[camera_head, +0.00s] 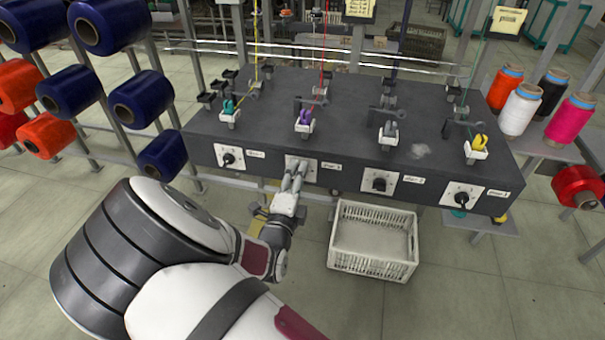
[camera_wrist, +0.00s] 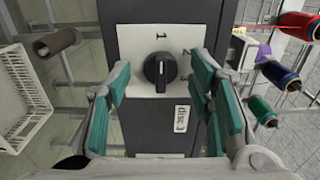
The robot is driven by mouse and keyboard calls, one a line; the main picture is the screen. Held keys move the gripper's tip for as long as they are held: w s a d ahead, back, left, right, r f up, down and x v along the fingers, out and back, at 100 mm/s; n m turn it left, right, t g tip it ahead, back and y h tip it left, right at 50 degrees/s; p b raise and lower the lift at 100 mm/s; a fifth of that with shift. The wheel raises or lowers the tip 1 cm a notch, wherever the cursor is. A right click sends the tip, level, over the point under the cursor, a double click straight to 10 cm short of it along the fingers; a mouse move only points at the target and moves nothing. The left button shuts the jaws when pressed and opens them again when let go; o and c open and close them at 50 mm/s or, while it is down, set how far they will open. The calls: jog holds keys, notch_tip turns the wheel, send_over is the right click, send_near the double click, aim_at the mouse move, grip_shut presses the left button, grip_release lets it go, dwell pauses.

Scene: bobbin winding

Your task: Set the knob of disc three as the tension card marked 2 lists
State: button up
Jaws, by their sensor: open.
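The black knob of disc three (camera_wrist: 160,70) sits on a white plate (camera_wrist: 152,128) in the wrist view, with a "disc 3" label (camera_wrist: 182,118) beside it and a single mark above it. A pale line shows on the knob. My gripper (camera_wrist: 160,72) is open, its teal-padded fingers on either side of the knob, with gaps visible. In the head view my gripper (camera_head: 295,172) is in front of the second plate from the left and hides its knob. Two yellowish cards (camera_head: 360,8) (camera_head: 508,20) hang at the top; their writing is too small to read.
The dark machine box (camera_head: 350,110) carries other knobs (camera_head: 229,157) (camera_head: 379,183) (camera_head: 462,197) on its front. A white crate (camera_head: 372,262) stands below, right of my gripper. Spool racks stand at left, with blue spools (camera_head: 140,100), and cones (camera_head: 518,110) at right.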

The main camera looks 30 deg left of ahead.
jog(key=shift+c, duration=0.5)
grip_shut()
jog(key=m, duration=1.1)
jog(key=shift+b, duration=0.35)
jog(key=shift+m, duration=0.5)
jog(key=shift+o, duration=0.5)
grip_release()
